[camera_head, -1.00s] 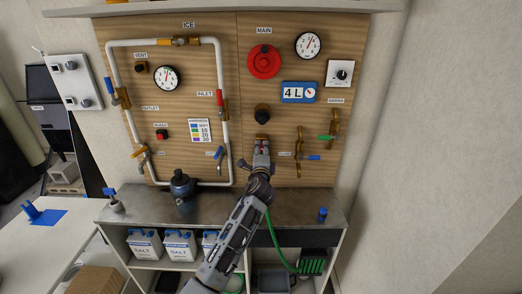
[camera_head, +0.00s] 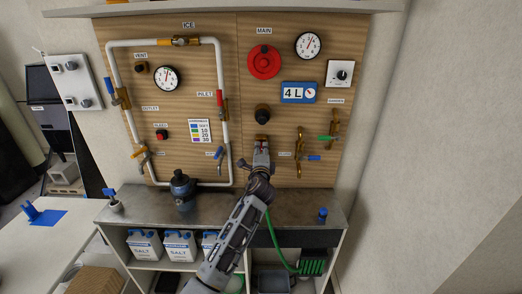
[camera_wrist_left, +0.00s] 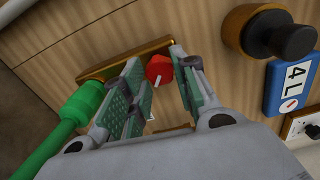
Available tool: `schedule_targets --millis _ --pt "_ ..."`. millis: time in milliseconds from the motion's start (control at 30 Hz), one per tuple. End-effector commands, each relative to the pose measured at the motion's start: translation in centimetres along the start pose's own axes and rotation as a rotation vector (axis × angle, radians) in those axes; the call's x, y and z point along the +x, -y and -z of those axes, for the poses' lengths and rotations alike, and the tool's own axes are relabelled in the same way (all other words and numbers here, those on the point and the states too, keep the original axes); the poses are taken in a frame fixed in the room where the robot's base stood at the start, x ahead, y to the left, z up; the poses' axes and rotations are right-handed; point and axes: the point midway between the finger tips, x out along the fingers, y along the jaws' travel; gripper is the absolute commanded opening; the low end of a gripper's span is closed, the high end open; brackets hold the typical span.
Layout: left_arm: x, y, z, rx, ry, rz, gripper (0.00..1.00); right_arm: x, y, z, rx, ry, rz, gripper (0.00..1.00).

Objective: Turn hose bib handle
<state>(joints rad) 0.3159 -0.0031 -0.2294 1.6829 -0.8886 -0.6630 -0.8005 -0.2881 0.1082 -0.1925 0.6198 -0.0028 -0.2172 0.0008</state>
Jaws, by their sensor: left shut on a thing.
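My left gripper (camera_head: 262,160) reaches up to the board below the black round knob, at the hose bib. In the left wrist view my left gripper (camera_wrist_left: 160,84) has its two green-padded fingers around the red handle (camera_wrist_left: 157,68) of the hose bib and is shut on it. The brass hose bib body (camera_wrist_left: 122,62) lies behind the fingers. A green hose (camera_wrist_left: 80,110) is attached at its left end. The fingers partly hide the bib and handle. My right gripper is not in view.
A black knob (camera_head: 263,114) sits just above the gripper. Brass valves with green and blue levers (camera_head: 312,157) are to the right, white piping (camera_head: 144,42) to the left. A grey counter (camera_head: 140,209) lies below, with a dark bottle-like object (camera_head: 182,187) and a blue-topped fitting (camera_head: 322,214).

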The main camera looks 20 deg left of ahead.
Motion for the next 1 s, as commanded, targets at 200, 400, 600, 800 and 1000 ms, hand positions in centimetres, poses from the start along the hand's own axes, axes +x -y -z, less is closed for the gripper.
schedule_targets --millis 200,400,600,800,1000 --pt "0.0 -0.1 0.0 -0.061 0.001 -0.001 0.12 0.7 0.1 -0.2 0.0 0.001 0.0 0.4" --pt "0.0 -0.2 0.0 -0.118 0.0 -0.001 0.12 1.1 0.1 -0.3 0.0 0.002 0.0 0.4" --pt "0.0 -0.2 0.1 -0.176 0.0 -0.002 0.12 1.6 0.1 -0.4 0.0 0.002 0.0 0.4" --pt "0.0 -0.2 0.0 -0.233 0.0 -0.001 0.12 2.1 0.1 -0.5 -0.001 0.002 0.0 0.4" --pt "0.0 -0.2 0.1 -0.275 0.0 -0.001 0.12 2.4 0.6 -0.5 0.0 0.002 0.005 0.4"
